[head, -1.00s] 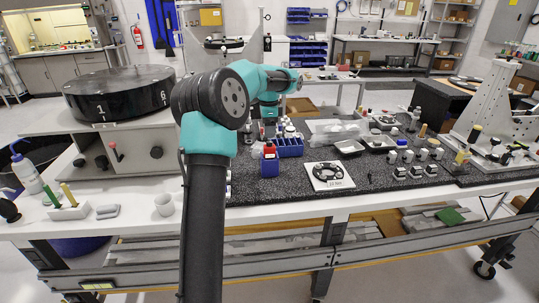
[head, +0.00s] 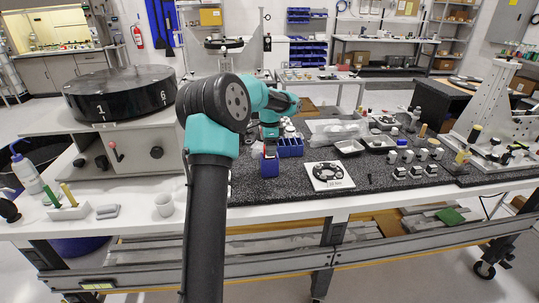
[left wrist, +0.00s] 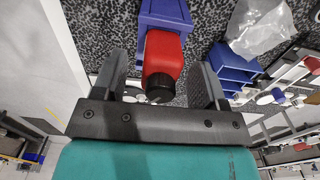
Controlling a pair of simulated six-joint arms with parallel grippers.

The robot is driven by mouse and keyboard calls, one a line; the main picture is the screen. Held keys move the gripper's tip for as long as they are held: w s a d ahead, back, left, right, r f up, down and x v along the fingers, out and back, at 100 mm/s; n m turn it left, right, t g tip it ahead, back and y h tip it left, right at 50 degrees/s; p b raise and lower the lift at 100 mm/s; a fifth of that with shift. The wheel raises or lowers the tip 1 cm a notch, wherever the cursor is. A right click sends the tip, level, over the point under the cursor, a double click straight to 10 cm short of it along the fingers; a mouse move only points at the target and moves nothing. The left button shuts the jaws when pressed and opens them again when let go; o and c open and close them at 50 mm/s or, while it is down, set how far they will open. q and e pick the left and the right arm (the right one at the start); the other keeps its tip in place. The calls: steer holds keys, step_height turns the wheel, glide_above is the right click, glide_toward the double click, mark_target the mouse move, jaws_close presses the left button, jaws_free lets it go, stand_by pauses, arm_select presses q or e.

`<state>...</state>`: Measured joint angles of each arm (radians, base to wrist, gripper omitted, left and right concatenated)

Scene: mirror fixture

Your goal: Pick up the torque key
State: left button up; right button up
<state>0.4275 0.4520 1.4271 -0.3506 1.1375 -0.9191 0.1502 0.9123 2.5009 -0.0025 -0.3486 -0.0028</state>
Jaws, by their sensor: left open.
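The torque key appears to be the red block-shaped piece with a black round end (left wrist: 163,65), seated in a blue holder (left wrist: 166,12) in the left wrist view. The blue holder also shows in the head view (head: 269,168) on the speckled mat, where my gripper hides the red piece. My left gripper (head: 270,148) is right above the holder. In the left wrist view, its two dark fingers stand apart, one on each side of the red piece, with gaps visible. My right gripper is not in view.
A blue bin (head: 290,146) with small bottles stands just right of the holder. A white plate with a black ring (head: 328,175) lies further right. Clear plastic bags (head: 338,131) and metal trays (head: 349,147) are behind. A large black drum (head: 121,92) stands at left.

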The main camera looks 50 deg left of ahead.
arm_select(q)
steer(key=shift+f, duration=0.75)
steer(key=shift+c, duration=0.3)
steer(key=c, duration=1.1)
steer(key=shift+r, duration=0.2)
step_height(320, 180, up, 10)
steer(key=shift+f, duration=0.15)
